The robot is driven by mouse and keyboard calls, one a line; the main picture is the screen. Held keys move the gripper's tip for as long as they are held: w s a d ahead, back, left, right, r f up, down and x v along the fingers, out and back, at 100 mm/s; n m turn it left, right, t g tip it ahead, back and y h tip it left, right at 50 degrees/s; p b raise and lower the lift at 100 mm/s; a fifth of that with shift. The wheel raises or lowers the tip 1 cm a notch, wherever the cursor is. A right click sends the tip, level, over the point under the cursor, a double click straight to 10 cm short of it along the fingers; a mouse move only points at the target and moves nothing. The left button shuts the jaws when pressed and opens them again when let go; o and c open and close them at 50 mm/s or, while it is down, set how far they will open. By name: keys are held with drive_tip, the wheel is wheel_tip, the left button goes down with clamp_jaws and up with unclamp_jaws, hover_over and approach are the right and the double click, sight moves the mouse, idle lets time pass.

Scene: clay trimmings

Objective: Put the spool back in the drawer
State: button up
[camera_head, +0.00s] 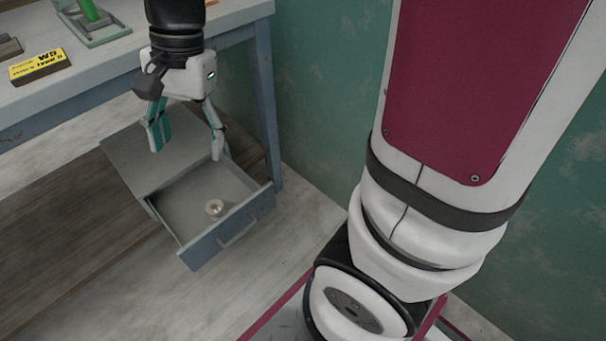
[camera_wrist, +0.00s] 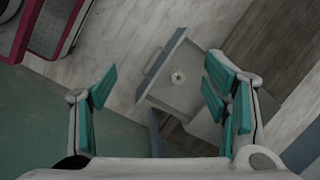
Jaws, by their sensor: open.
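A small pale spool (camera_head: 215,208) lies inside the open drawer (camera_head: 205,250), on its floor toward the front. In the wrist view the spool (camera_wrist: 177,78) shows as a small light round thing in the drawer (camera_wrist: 160,98), seen between my fingers. My gripper (camera_head: 187,150) is open and empty, with its teal-padded fingers spread. It hangs above the drawer unit, well above the spool and apart from it. In the wrist view my gripper (camera_wrist: 160,88) also shows wide open. Nothing hides the spool.
A workbench (camera_head: 105,85) stands at the upper left, its blue-grey leg (camera_head: 263,100) beside the drawer. A yellow and black box (camera_head: 40,66) and a green item (camera_head: 88,10) are on the bench. A green wall (camera_head: 320,90) stands behind. The floor before the drawer is clear.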

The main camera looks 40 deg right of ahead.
drive_tip(key=s+d+r+n+h, duration=0.1)
drive_tip(key=s+n, duration=0.4)
drive_tip(key=s, duration=0.6)
drive_tip(key=s+d+r+n+h, duration=0.1)
drive_tip(key=s+d+r+n, duration=0.2)
drive_tip(key=s+n, duration=0.3)
drive_tip(key=s, duration=0.5)
drive_tip(key=shift+s+r+h, duration=0.15)
drive_tip(key=shift+h, duration=0.25)
wheel_tip(320, 180, up, 30)
drive_tip(key=t+p, duration=0.4)
drive_tip(key=p, duration=2.4)
drive_tip(key=shift+d, duration=0.3)
